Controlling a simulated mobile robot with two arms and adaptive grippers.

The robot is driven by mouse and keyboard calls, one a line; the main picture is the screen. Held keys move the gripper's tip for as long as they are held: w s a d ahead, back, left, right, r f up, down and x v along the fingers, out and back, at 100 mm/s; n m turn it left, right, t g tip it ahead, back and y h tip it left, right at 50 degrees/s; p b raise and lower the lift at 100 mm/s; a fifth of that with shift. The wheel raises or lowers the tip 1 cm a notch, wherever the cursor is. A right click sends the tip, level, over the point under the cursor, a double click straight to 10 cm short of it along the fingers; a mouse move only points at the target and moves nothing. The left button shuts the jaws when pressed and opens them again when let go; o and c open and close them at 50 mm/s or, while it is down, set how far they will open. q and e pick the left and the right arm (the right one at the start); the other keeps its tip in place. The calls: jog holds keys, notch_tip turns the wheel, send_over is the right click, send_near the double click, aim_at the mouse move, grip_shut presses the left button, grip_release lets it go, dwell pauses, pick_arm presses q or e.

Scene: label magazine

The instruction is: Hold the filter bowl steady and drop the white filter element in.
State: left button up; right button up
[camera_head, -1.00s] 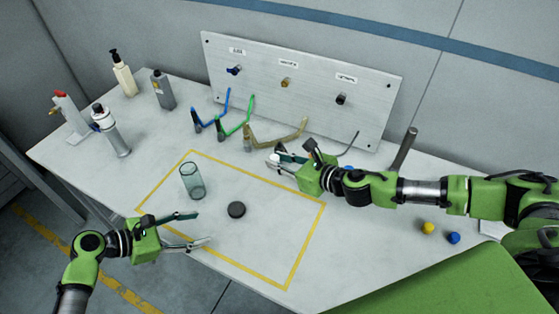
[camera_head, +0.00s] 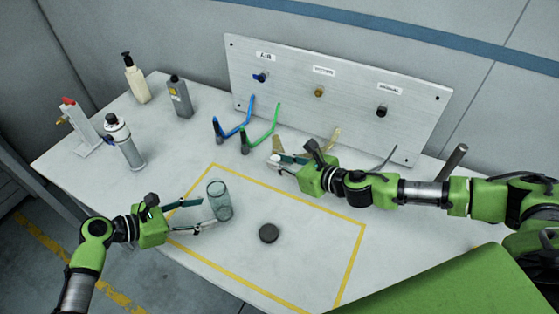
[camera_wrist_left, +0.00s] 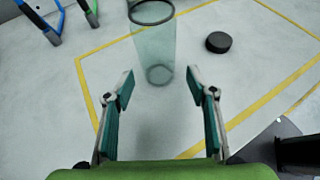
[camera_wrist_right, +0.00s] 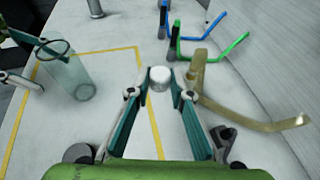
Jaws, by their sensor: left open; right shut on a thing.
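The filter bowl (camera_head: 219,200) is a clear greenish cup standing upright on the table inside the yellow outline. It also shows in the left wrist view (camera_wrist_left: 155,48). My left gripper (camera_head: 194,215) is open and low over the table, with its fingers pointing at the bowl. In the left wrist view the bowl stands just ahead of the fingertips, in line with the gap. My right gripper (camera_wrist_right: 160,86) is shut on the white filter element (camera_wrist_right: 160,77), a short white cylinder at its fingertips. It is right of and behind the bowl in the head view.
A black disc (camera_head: 268,233) lies right of the bowl. Blue (camera_head: 233,130), green (camera_head: 261,137) and tan (camera_wrist_right: 245,115) bent tools stand before the grey panel (camera_head: 350,100). Bottles and a spray can (camera_head: 125,145) stand at the left. The outlined area's right side is clear.

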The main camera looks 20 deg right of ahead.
aim_at(214, 209)
pick_arm(q)
jog(key=x, duration=0.2)
jog(key=b+x, duration=0.1)
jog(key=x, duration=0.1)
jog(key=shift+w+d+f, duration=0.25)
jog(key=shift+w, duration=0.1)
pick_arm(e)
jog(key=shift+w+a+f, duration=0.1)
jog(key=shift+w+f, duration=0.05)
jog(key=shift+f, duration=0.45)
jog(key=shift+w+a+f, duration=0.1)
jog(key=shift+f, duration=0.5)
pick_arm(q)
jog(key=shift+d+f, duration=0.2)
jog(key=shift+d, duration=0.35)
jog(key=shift+w+d+f, duration=0.1)
jog(key=shift+w+f, duration=0.1)
